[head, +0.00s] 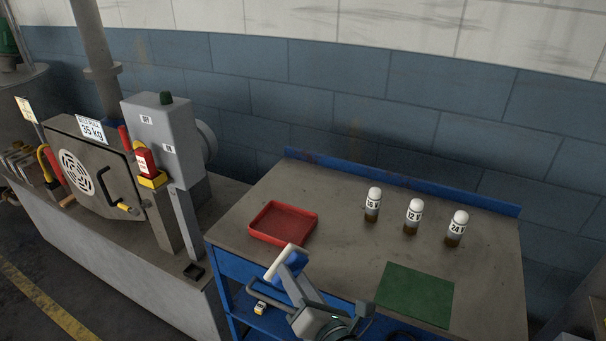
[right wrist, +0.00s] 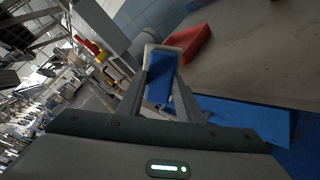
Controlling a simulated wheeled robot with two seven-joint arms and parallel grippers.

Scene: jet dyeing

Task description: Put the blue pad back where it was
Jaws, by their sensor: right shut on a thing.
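The blue pad (head: 294,265) is in my right gripper (head: 287,262), near the front left edge of the table in the head view. In the right wrist view the pad (right wrist: 159,88) sits between the two fingers of the right gripper (right wrist: 163,62), with a pale band at its far end. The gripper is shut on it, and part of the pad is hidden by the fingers. The red tray (head: 262,237) lies just beyond the gripper on the table and looks empty. It also shows in the right wrist view (right wrist: 194,45). My left gripper is not in view.
The table (head: 345,237) also bears a green mat (head: 415,294) at the front right and three white-capped bottles (head: 413,217) near its raised blue back edge. A grey machine (head: 95,180) stands to the left. The table's middle is clear.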

